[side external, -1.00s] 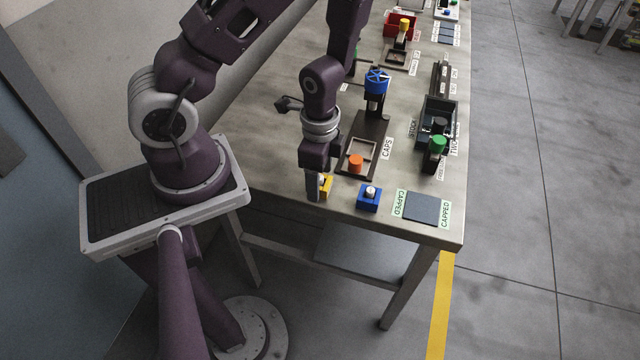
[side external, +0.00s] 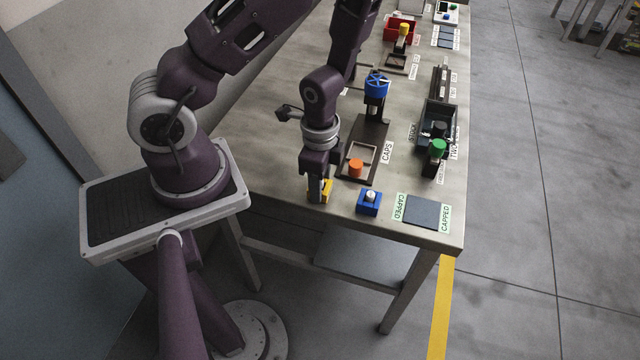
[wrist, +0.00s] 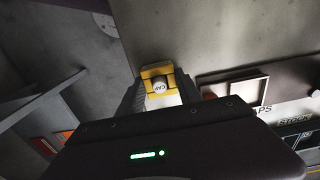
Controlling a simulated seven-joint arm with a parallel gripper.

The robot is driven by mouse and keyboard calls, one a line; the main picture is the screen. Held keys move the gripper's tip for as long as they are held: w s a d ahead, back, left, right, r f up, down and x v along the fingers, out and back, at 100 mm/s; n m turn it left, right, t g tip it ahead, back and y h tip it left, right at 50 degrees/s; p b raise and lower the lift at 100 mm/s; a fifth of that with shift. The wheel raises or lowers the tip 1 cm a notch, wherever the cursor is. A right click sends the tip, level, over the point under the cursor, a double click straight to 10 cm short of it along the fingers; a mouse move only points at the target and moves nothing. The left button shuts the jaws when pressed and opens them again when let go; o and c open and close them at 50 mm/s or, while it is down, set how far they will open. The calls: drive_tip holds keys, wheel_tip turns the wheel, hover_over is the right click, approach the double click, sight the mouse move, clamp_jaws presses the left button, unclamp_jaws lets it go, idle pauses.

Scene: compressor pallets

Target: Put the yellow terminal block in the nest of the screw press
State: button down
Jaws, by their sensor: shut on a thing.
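The yellow terminal block (side external: 327,190) is at the near edge of the bench, left of the blue block. My gripper (side external: 320,193) points down and is shut on it. In the wrist view the yellow block (wrist: 150,72) sits between my fingertips, with a pale round cap marked "CAP" (wrist: 159,86) on it. I cannot tell whether the block still touches the bench. The screw press (side external: 376,84), with a blue handwheel and dark column, stands farther back to the right. Its nest is too small to make out.
A blue block (side external: 368,201) with a pale top stands close to the right of my gripper. Behind it, a shallow CAPS tray (side external: 372,160) holds an orange cap (side external: 356,168). A dark CAPPED pad (side external: 427,210) lies at the front right. Dark stock bins (side external: 452,112) line the right edge.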

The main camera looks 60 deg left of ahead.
wheel_tip(320, 180, up, 10)
drive_tip(key=shift+w+a+f, duration=0.1)
drive_tip(key=shift+f, duration=0.05)
drive_tip(key=r, duration=0.1)
hover_over(361, 154)
wheel_tip(361, 154, down, 9)
drive_tip(key=shift+f, duration=0.15)
idle(0.4)
drive_tip(key=shift+f, duration=0.1)
drive_tip(key=c, duration=1.1)
unclamp_jaws()
